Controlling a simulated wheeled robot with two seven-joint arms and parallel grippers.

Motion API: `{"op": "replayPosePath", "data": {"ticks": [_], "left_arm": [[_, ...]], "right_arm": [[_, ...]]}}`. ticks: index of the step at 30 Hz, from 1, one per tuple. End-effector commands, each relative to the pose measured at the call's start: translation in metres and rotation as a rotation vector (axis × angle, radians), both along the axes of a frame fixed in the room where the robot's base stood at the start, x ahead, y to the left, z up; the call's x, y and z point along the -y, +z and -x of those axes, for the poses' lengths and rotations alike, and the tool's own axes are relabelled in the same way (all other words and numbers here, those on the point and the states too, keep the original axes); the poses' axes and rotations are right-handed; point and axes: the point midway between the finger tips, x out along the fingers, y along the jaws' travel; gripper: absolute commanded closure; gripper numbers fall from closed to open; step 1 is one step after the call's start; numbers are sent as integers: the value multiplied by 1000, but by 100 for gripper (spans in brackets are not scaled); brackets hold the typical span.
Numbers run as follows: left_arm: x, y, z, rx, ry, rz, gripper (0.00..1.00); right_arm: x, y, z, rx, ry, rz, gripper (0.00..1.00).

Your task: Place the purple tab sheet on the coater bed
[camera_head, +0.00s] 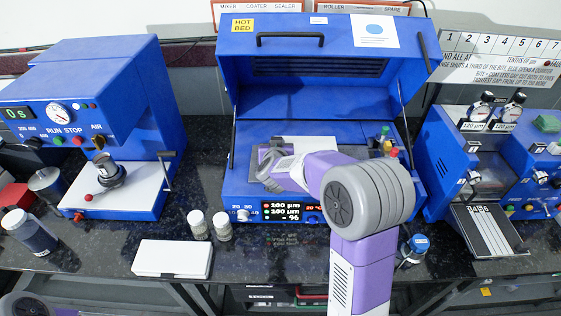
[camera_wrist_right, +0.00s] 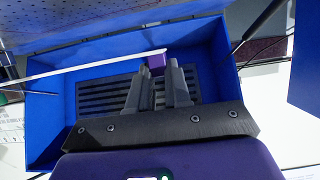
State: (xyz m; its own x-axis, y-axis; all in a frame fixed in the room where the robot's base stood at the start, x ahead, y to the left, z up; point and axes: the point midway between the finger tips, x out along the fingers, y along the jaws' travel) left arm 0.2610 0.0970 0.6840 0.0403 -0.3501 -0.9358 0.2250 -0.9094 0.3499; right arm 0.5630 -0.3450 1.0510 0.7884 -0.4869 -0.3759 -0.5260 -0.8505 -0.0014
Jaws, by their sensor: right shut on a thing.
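The blue coater (camera_head: 325,45) stands at the back centre of the bench with its lid raised. My right arm reaches in over its bed from the front, and my right gripper (camera_head: 268,165) is inside the opening, partly hidden by my wrist. In the right wrist view the gripper (camera_wrist_right: 160,85) is shut on the purple tab (camera_wrist_right: 156,62) of a sheet. The sheet (camera_wrist_right: 80,72) shows there nearly edge-on, as a thin white strip running left from the tab. A pale flat surface (camera_head: 312,143) shows behind my wrist; I cannot tell whether it is sheet or bed. My left gripper is out of view.
A blue machine with a gauge (camera_head: 90,110) stands at left, and blue units with dials (camera_head: 480,150) stand at right. Small bottles (camera_head: 222,226), a white box (camera_head: 172,259) and a blue-capped jar (camera_head: 415,245) are in front. The raised lid overhangs my right gripper.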

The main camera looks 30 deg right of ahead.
Motion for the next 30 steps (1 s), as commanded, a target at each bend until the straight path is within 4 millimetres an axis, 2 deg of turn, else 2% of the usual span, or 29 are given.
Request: {"op": "replayPosePath", "data": {"ticks": [6,9,19,30], "left_arm": [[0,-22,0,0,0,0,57],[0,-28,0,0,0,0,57],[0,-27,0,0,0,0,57],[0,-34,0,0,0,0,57]], "right_arm": [[0,-38,0,-3,-1,0,100],[0,-49,0,-2,-1,0,100],[0,-49,0,0,0,-1,100],[0,-61,0,0,-1,0,100]]}}
